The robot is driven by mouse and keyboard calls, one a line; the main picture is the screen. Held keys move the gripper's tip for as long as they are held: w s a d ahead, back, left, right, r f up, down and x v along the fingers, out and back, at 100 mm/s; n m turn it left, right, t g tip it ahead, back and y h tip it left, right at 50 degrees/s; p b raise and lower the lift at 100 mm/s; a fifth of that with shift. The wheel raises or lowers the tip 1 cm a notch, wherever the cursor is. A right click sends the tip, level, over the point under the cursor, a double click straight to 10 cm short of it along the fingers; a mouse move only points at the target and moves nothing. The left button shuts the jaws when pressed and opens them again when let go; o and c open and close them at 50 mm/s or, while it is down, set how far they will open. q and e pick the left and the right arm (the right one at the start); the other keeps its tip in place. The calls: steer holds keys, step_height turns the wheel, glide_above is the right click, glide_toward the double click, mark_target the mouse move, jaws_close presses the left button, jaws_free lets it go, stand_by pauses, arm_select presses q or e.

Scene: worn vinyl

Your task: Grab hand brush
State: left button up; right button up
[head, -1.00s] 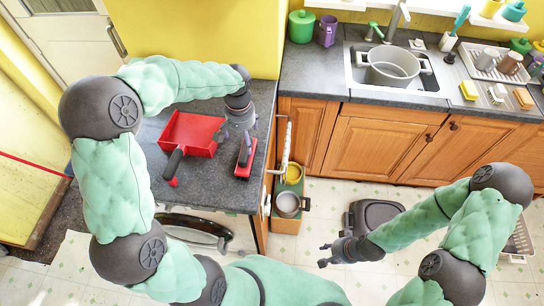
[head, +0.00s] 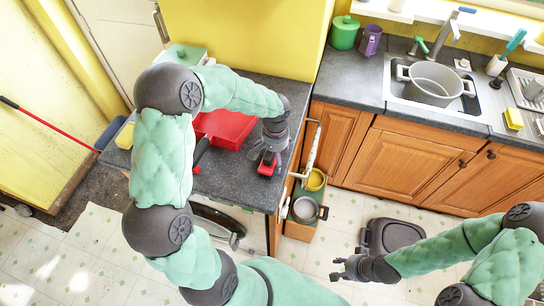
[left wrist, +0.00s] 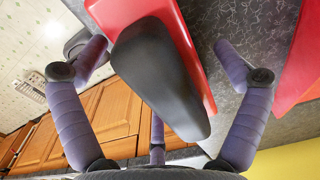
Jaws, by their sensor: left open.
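The hand brush (head: 266,168) is red with a black handle and lies on the dark grey counter (head: 248,194). My left gripper (head: 266,152) is over it and hides most of it in the head view. In the left wrist view, the black handle (left wrist: 160,80) lies between the spread fingers of my left gripper (left wrist: 160,50), with gaps on both sides. Part of the brush's red body (left wrist: 112,12) shows beyond it. My right gripper (head: 342,268) is open and empty above the floor.
A red dustpan (head: 228,128) lies left of the brush; my left arm partly hides it. A white towel rail (head: 312,148) runs along the counter's right side. A sink with a grey pot (head: 430,84) stands at the right.

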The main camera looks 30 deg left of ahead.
arm_select(q)
steer(key=shift+a+f, duration=0.1)
steer(key=shift+f, duration=0.45)
steer(key=c, duration=1.3)
steer(key=shift+r, duration=0.2)
